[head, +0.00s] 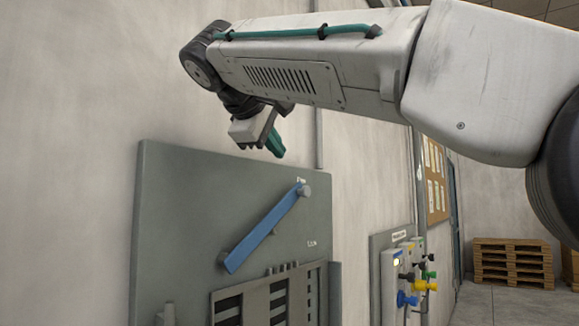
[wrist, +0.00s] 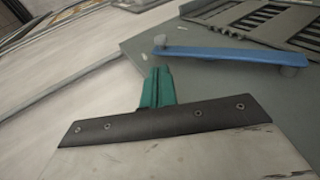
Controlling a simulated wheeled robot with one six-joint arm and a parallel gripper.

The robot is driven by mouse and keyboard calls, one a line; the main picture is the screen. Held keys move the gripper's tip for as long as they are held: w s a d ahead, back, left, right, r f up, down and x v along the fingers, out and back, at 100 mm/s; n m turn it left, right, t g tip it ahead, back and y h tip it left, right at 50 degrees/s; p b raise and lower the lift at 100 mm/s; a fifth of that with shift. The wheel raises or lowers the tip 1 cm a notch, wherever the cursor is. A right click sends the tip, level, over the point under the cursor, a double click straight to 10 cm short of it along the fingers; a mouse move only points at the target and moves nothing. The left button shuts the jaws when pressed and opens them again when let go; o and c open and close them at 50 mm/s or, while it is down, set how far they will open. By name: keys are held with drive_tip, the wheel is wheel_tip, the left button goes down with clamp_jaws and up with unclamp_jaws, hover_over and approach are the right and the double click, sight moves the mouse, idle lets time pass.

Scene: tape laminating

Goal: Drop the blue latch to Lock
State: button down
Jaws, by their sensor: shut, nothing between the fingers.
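The blue latch (head: 262,232) is a long flat bar on a grey wall panel (head: 170,215). It is tilted, with its upper right end at a round grey knob (head: 305,191) beside a small white label and its lower left end at another grey round piece. A second small label sits lower on the right. My gripper (head: 275,145), with teal fingers, is above the panel's top edge, apart from the latch. In the wrist view the teal fingers (wrist: 158,85) are shut and empty, and the blue latch (wrist: 222,55) lies beyond them to the right.
Slotted vents (head: 270,298) fill the lower part of the panel. To the right, a smaller panel (head: 378,285) carries coloured knobs. Wooden pallets (head: 512,262) stand at the far right. The wall left of the panel is bare.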

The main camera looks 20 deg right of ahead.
sight(304, 189)
drive_tip(key=x, duration=1.2)
drive_tip(key=shift+w, duration=0.1)
drive_tip(key=shift+w+d+f, duration=0.3)
drive_tip(key=shift+w+d, duration=0.05)
